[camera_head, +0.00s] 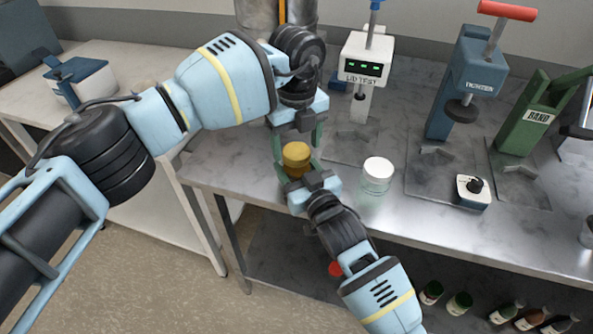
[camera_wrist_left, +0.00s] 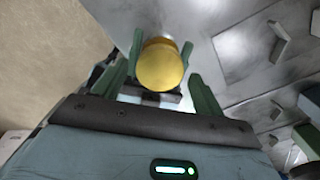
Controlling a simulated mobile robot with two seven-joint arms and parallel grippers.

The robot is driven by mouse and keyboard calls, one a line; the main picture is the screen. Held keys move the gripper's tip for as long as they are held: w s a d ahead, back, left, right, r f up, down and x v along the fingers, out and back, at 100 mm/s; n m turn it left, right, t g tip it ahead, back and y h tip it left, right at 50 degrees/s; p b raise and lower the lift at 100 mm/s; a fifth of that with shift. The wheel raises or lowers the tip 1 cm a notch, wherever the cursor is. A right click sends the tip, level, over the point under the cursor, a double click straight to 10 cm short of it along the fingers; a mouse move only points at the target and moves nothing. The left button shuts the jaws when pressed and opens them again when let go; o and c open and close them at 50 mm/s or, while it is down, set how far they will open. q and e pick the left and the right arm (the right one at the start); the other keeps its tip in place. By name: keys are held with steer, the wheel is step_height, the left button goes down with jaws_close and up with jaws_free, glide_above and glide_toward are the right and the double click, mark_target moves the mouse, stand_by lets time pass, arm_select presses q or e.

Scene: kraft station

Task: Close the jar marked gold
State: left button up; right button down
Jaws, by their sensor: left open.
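The jar with the gold lid (camera_head: 296,154) is upright near the front edge of the bench, between my two grippers. Its gold top (camera_wrist_left: 160,68) also shows in the left wrist view, between the left fingers. My left gripper (camera_head: 298,146) is open above the jar, its green fingers on either side of the lid and seemingly apart from it. My right gripper (camera_head: 301,170) comes from the front, its green fingers at the jar's lower sides. Whether they press on the jar is hidden. The jar's lower body is mostly covered.
A white-lidded glass jar (camera_head: 378,176) stands close on the right. Behind are the lid test device (camera_head: 366,62), a blue press (camera_head: 470,82) and a green press (camera_head: 535,113). A small box with a black knob (camera_head: 472,191) sits at the bench's front.

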arm_select(q)
steer(key=shift+f, duration=0.4)
steer(key=c, duration=1)
steer(key=o, duration=1.1)
steer(key=shift+r, duration=0.1)
steer(key=shift+r, duration=2.2)
